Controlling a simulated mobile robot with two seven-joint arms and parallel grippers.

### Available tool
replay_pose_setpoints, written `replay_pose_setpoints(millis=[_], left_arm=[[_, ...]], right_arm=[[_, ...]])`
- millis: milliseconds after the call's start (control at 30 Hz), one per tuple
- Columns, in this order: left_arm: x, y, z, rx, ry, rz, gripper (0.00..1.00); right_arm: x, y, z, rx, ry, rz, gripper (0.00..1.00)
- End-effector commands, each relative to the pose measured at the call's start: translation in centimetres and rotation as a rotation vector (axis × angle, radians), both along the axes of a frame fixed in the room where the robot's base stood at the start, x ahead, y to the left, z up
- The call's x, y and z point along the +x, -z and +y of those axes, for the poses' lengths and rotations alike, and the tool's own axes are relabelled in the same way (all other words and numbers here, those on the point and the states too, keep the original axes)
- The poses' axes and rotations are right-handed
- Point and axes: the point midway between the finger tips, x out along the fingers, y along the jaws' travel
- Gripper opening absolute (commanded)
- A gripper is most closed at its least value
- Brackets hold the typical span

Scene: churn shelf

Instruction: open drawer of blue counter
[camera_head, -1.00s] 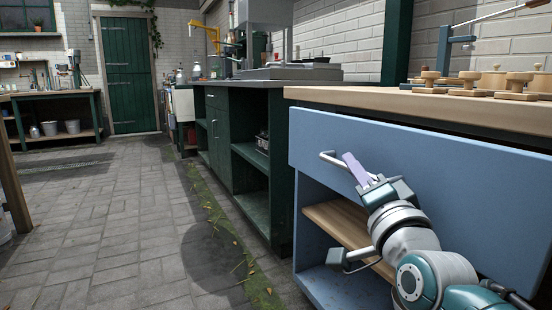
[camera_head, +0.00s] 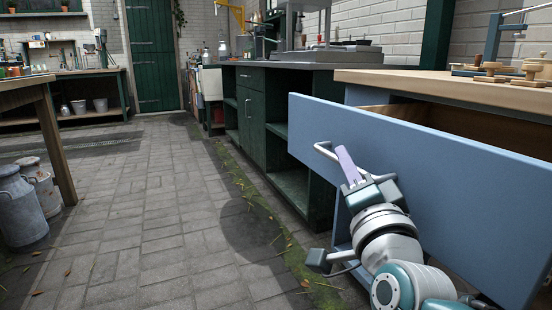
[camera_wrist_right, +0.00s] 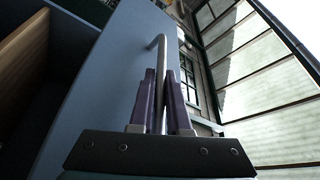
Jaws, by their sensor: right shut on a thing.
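The blue counter's drawer (camera_head: 430,185) stands pulled out from under the wooden counter top (camera_head: 440,86), and a strip of its inside shows behind the front panel. A metal bar handle (camera_head: 324,150) is fixed to the drawer front. My right gripper (camera_head: 344,160), with purple fingers, is shut on this handle. In the right wrist view the handle (camera_wrist_right: 160,75) passes between the two fingers of the right gripper (camera_wrist_right: 163,95). Much of the drawer front's lower middle is hidden by my right arm. My left gripper is out of view.
Wooden pieces (camera_head: 505,72) lie on the counter top. A dark green cabinet (camera_head: 262,120) with open shelves stands beyond the blue counter. Metal churns (camera_head: 20,205) stand at the left by a wooden table (camera_head: 50,130). The paved floor (camera_head: 140,225) between is clear.

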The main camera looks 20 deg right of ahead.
Motion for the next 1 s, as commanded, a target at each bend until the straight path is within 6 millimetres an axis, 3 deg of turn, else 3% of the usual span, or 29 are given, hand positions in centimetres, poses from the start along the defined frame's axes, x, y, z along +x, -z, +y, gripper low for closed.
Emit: replay_pose_setpoints(millis=[333, 367, 467, 767, 1000], left_arm=[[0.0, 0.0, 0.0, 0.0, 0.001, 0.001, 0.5], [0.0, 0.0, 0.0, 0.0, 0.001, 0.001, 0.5], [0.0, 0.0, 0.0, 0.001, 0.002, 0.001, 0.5], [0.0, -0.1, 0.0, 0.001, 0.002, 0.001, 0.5], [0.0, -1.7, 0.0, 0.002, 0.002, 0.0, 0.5]], right_arm=[[0.0, 0.0, 0.0, -0.001, 0.0, 0.0, 0.0], [0.0, 0.0, 0.0, -0.001, 0.0, 0.0, 0.16], [0.0, 0.0, 0.0, -0.001, 0.0, 0.0, 0.27], [-0.3, 0.1, 0.1, 0.0, 0.0, 0.002, 0.27], [-3.9, 0.7, 1.1, -0.001, -0.001, 0.006, 0.27]])
